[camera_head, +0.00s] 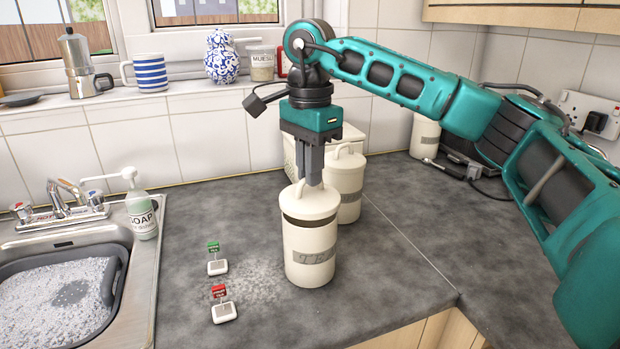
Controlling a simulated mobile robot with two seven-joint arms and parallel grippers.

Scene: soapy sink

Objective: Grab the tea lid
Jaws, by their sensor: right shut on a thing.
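The tea canister (310,262) stands upright on the grey worktop, a cream cylinder with a grey label reading TEA. Its cream lid (311,207) sits at the top, with a dark band showing just below it. My right gripper (310,180) points straight down from above and is shut on the lid's loop handle, which the fingers partly hide. My left gripper is not in view.
A second cream canister (346,205) stands close behind the tea canister. The sink (145,285) and soap bottle (141,214) are farther left.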

